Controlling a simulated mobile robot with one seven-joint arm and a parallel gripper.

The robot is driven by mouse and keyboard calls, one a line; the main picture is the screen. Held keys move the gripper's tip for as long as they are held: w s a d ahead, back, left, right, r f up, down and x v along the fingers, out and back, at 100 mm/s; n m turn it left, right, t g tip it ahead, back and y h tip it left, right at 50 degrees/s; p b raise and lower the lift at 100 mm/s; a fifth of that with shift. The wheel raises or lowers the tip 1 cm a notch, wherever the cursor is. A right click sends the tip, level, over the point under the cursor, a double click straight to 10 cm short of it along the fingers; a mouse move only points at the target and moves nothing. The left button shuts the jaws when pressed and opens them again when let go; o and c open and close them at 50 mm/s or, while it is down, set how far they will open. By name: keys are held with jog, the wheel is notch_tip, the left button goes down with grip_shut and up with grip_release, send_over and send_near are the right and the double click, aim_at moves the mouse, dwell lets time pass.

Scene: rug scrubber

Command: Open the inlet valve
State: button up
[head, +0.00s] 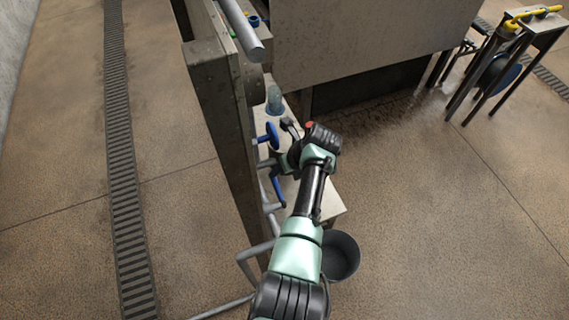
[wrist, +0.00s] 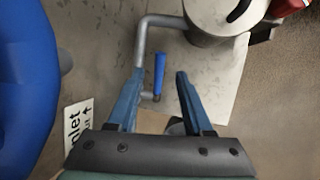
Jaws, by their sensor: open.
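In the wrist view my gripper (wrist: 160,80) is open, with its two blue fingers apart. A slim blue lever handle (wrist: 159,72) on a grey pipe shows in the gap between them. I cannot tell its depth, and nothing looks gripped. A large blue handwheel (wrist: 22,85) fills the left edge, close to the camera. A white label (wrist: 77,124) partly reading "nlet", with an arrow, lies beside the left finger, partly hidden. In the head view the handwheel (head: 272,135) and a blue lever (head: 277,187) sit by the upright panel. Which one is the inlet valve is unclear.
A tall grey panel (head: 215,110) stands left of my arm. Grey pipes (head: 250,262) run near the floor beside a dark bucket (head: 341,255). A white platform (head: 333,207) lies under the arm. Open floor (head: 450,220) is at the right.

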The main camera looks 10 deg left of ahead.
jog(key=shift+s+d+r, duration=0.15)
jog(key=shift+d+r, duration=0.05)
jog(key=shift+r, duration=0.3)
jog(key=c, duration=0.3)
jog(key=w+d+r+n+t, duration=0.1)
jog(key=n, duration=0.1)
jog(key=w+r+n, duration=0.1)
jog(key=r+n, duration=0.1)
jog(key=w+d+r+n+t, duration=0.1)
jog(key=shift+w+d+r+n+t+h+b, duration=0.2)
jog(key=shift+d+n+t+h+b, duration=0.1)
jog(key=shift+d+n, duration=0.1)
grip_shut()
jog(key=n+t+y+b, duration=0.2)
jog(key=n+t+b, duration=0.8)
jog(key=n, duration=2)
send_near(274, 180)
jog(key=w, duration=0.2)
jog(key=w+a+g+b, duration=0.1)
jog(key=w+g, duration=0.1)
jog(key=w, duration=0.1)
jog(key=shift+w+a+f, duration=0.15)
jog(key=shift+w+a, duration=0.2)
